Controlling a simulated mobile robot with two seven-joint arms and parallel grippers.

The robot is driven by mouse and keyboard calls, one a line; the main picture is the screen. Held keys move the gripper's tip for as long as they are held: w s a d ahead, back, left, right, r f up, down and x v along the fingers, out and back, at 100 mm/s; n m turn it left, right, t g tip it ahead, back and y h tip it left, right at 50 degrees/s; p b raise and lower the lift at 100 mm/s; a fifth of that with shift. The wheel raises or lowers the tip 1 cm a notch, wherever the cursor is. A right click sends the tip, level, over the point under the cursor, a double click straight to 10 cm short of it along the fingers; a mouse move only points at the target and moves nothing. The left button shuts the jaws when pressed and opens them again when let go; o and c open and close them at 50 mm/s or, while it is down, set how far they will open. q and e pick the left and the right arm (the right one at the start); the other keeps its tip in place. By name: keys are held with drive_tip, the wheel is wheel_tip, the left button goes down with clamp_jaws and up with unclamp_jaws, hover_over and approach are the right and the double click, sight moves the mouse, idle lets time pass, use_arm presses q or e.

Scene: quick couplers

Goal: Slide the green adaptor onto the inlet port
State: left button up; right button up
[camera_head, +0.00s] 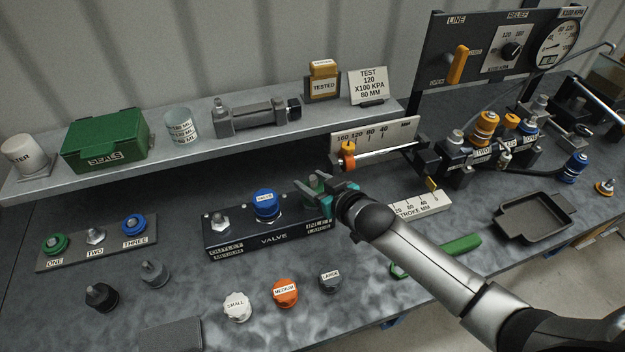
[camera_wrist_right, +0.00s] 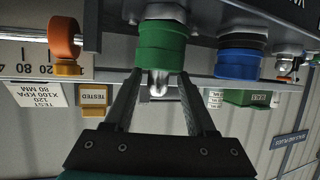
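The valve block (camera_head: 274,238) has an outlet port (camera_head: 219,222) at its left end and a blue drain cap (camera_head: 266,204) in the middle. The green adaptor (camera_head: 312,184) is at its right end, above the INLET label; it shows large in the right wrist view (camera_wrist_right: 162,44). A silver tip (camera_wrist_right: 160,84) shows through the adaptor, so it is around the inlet port. How far down it sits is unclear. My right gripper (camera_head: 325,188) has its fingers shut on the adaptor's sides, with the fingertips partly hidden. My left gripper is not in view.
A rack (camera_head: 70,256) at left holds green and blue rings. White, orange and grey knobs (camera_head: 285,293) stand in front of the valve. A shelf (camera_head: 200,157) runs behind. The stroke gauge (camera_head: 422,205), a green-handled tool (camera_head: 455,246) and a black tray (camera_head: 505,228) lie at right.

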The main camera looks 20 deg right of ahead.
drive_tip(key=shift+o, duration=0.2)
drive_tip(key=shift+s, duration=0.1)
drive_tip(key=p+v, duration=0.2)
drive_tip(key=v, duration=1.3)
drive_tip(key=shift+s, duration=0.1)
idle(0.3)
